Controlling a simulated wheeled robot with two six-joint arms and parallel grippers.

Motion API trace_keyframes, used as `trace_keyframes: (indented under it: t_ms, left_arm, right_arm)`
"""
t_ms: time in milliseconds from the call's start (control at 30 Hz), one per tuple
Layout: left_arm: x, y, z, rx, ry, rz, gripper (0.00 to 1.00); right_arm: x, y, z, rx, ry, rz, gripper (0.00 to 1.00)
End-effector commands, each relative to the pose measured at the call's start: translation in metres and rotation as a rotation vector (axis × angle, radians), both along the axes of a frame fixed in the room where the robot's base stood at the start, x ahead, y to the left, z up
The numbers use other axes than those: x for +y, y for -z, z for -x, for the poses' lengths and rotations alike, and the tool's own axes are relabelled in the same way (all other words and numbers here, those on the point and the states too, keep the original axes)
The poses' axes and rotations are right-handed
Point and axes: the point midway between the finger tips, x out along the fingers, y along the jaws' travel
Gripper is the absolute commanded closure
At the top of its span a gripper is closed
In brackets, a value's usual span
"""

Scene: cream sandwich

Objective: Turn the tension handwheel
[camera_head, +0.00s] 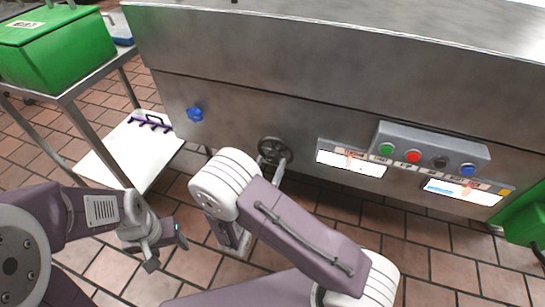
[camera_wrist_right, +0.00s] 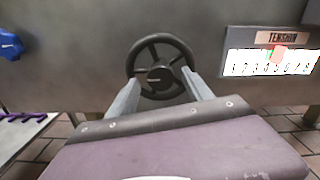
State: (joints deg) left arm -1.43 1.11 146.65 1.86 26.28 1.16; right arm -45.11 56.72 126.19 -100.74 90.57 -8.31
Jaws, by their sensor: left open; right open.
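The tension handwheel (camera_head: 274,151) is a dark, spoked wheel on the steel machine front (camera_head: 230,105). In the right wrist view the handwheel (camera_wrist_right: 161,68) is face-on, with its hub and rim clear. My right gripper (camera_wrist_right: 162,78) is open, its two fingers pointing at the wheel, one on each side of the lower rim. I cannot tell whether they touch it. In the head view the right arm hides most of this gripper. My left gripper (camera_head: 167,252) is open and empty at the lower left, well away from the wheel.
A gauge labelled TENSION (camera_wrist_right: 271,60), with a red pointer near mid-scale, is right of the wheel. A blue knob (camera_head: 195,114) is left of it. A panel with coloured buttons (camera_head: 430,150) is at right. A metal rack (camera_head: 66,97) with a green crate (camera_head: 60,50) stands at left.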

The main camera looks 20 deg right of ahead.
Motion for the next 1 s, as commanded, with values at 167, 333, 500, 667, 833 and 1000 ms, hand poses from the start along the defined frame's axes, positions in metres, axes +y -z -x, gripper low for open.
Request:
trace_keyframes:
  t_ms: [167, 333, 500, 667, 833, 1000]
  left_arm:
    - [0.0, 0.001, 0.0, 0.0, 0.0, 0.0, 0.41]
    - [0.0, 0.001, 0.0, 0.001, 0.0, 0.0, 0.41]
    - [0.0, 0.001, 0.0, 0.0, 0.0, 0.0, 0.41]
    - [0.0, 0.0, 0.0, 0.0, 0.0, 0.0, 0.41]
    - [0.0, -0.009, 0.0, 0.0, 0.0, 0.0, 0.41]
    - [0.0, -0.027, 0.0, 0.0, 0.0, 0.0, 0.41]
  right_arm:
    - [-0.002, 0.0, -0.001, 0.0, -0.002, 0.0, 0.41]
    - [-0.002, 0.0, -0.001, 0.0, -0.002, 0.0, 0.46]
    - [-0.002, 0.0, -0.001, 0.0, -0.002, 0.0, 0.94]
    - [-0.002, 0.0, 0.0, 0.003, -0.002, 0.003, 1.0]
    - [-0.002, -0.002, 0.0, 0.026, -0.002, 0.036, 1.0]
    - [-0.002, -0.005, 0.0, 0.081, -0.002, 0.115, 1.0]
